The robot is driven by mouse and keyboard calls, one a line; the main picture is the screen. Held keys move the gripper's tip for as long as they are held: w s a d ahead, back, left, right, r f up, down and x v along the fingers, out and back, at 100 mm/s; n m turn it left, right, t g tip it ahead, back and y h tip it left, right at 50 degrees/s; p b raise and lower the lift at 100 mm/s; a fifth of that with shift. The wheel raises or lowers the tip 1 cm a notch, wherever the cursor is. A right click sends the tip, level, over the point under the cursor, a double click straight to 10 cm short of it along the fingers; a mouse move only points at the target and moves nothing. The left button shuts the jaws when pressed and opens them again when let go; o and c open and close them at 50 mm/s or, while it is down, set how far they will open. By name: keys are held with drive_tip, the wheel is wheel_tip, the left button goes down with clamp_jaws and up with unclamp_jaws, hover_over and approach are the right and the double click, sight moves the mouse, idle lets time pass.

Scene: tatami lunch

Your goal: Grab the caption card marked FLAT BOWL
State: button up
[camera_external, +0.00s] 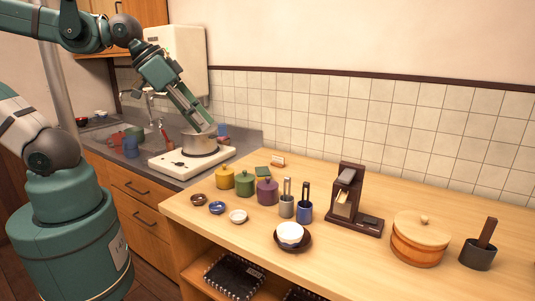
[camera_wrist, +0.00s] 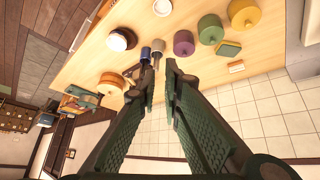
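A small pale caption card (camera_external: 277,161) stands at the back of the wooden counter near the tiled wall, behind the canisters. Its lettering is too small to read. In the wrist view, a small pale card (camera_wrist: 236,67) lies to the right of my gripper, beside a green square item. My gripper (camera_wrist: 160,67) is open, with nothing between its fingers. In the external view, my gripper (camera_external: 207,124) hangs high at the left, in front of the tiles and apparently above the pot, well apart from the card.
Yellow (camera_external: 224,177), green (camera_external: 245,184) and purple (camera_external: 267,191) canisters stand in front of the card. The green square item (camera_external: 262,172) lies beside it. A pot (camera_external: 199,142) sits on a stove at left. A dark wooden stand (camera_external: 347,198) is at right.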

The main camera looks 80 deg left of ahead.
drive_tip(key=w+a+r+n+g, duration=0.2)
drive_tip(key=w+a+n, duration=0.5)
drive_tip(key=w, duration=0.5)
drive_tip(key=n+g, duration=0.5)
drive_tip(key=n, duration=1.3)
hover_over(278, 161)
drive_tip(key=f, duration=2.5)
drive_tip(key=shift+w+d+f, duration=0.1)
drive_tip(key=shift+w, duration=0.1)
drive_tip(key=shift+a+f, duration=0.35)
drive_tip(key=shift+f, duration=0.1)
drive_tip(key=shift+f+b, duration=0.3)
drive_tip(key=shift+f, duration=1)
